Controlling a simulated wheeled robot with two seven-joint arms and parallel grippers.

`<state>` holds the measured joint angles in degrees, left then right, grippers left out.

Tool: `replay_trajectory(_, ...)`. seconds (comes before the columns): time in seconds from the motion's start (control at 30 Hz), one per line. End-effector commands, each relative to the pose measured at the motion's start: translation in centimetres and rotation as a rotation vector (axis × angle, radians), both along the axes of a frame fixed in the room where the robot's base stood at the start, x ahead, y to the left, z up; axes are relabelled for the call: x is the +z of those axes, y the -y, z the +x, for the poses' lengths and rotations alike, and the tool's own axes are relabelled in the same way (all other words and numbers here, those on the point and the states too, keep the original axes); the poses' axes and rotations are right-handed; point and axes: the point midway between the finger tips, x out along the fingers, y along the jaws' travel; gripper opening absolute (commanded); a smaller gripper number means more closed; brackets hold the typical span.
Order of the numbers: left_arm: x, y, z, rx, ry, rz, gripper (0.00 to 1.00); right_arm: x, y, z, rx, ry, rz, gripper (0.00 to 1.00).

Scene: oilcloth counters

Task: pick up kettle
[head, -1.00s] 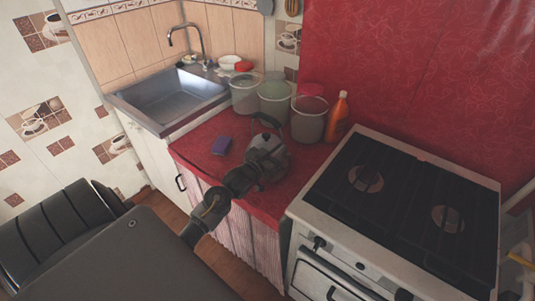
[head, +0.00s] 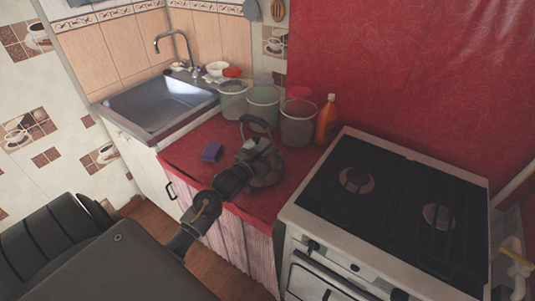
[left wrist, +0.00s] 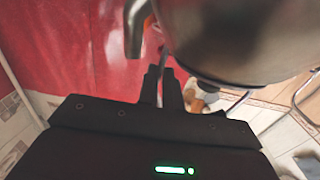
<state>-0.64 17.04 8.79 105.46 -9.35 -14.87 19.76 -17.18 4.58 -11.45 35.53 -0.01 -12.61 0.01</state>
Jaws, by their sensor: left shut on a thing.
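The kettle (head: 266,172) is a metal pot with a dark arched handle, on or just above the red counter; I cannot tell if its base touches. My left gripper (head: 249,155) is at its near left side, covering part of it. In the left wrist view the kettle's rounded metal body (left wrist: 235,35) fills the upper right, with its spout left of it. The left gripper's fingers (left wrist: 162,78) are close together right against the kettle, shut on it. The exact gripped part is hard to make out. My right gripper is not in view.
Several buckets (head: 298,127) and an orange bottle (head: 326,122) stand behind the kettle. The stove (head: 395,205) is close on the right, the sink (head: 160,105) at the back left.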

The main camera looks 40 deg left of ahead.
Motion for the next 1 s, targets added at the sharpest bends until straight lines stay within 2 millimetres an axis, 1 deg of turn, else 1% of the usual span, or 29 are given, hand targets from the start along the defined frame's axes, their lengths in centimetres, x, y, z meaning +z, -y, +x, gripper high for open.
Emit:
replay_trajectory(0.03,0.8,0.0,0.1,-0.001,0.012,0.003,0.00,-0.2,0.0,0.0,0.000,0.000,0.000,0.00)
replay_trajectory(0.1,1.5,-0.1,0.0,0.000,0.013,0.005,0.00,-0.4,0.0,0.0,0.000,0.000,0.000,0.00)
replay_trajectory(0.7,7.7,1.7,-4.9,-0.001,0.014,0.007,0.00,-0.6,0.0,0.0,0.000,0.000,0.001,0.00)
replay_trajectory(1.0,9.1,2.9,-8.2,0.000,0.013,0.007,0.00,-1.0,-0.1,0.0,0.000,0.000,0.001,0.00)
